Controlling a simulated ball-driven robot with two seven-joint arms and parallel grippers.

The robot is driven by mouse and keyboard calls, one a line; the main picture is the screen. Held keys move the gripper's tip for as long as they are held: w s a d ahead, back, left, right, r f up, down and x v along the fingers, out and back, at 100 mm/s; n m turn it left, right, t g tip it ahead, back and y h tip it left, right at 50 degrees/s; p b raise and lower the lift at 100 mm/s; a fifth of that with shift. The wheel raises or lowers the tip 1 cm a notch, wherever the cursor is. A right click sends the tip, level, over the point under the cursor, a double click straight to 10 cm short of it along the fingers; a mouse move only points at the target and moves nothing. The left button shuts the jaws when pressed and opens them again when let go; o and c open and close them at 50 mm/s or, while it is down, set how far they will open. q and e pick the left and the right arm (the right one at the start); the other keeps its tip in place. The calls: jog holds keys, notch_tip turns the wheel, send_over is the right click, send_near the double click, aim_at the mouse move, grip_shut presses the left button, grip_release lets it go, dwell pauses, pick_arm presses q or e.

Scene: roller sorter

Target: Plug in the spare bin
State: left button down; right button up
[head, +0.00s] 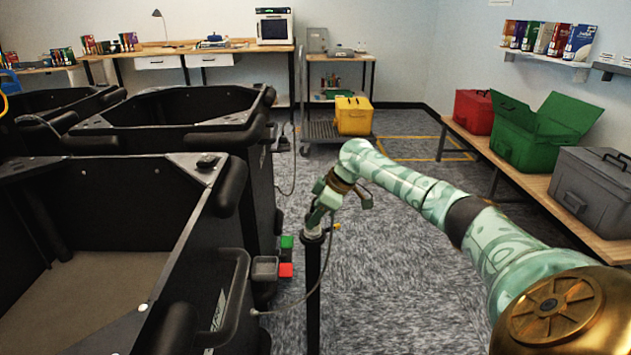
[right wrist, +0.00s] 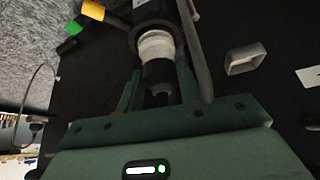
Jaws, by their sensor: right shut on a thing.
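My right gripper (head: 314,222) is at the top of a slim black post (head: 313,285), right of the nearest black bin (head: 180,270). In the right wrist view its fingers are shut on a dark cylinder with a pale band (right wrist: 156,46). I cannot tell whether this is a plug or the post's top. A thin cable runs from low on the nearest bin's corner up to the gripper, near a small yellow piece (head: 337,227). Grey (head: 265,267), red (head: 286,270) and green (head: 286,242) blocks sit by that corner. My left gripper is out of view.
More black bins (head: 165,130) stand behind the nearest one. A cart with a yellow box (head: 353,115) is at the back. A bench at right holds red (head: 473,112), green (head: 530,145) and grey (head: 600,185) boxes. The carpet between is clear apart from the post.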

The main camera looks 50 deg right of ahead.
jog(key=shift+r+p, duration=0.1)
jog(key=shift+p, duration=0.25)
jog(key=shift+f, duration=0.5)
dwell(0.6)
jog(key=o, duration=1.1)
jog(key=shift+o, duration=0.2)
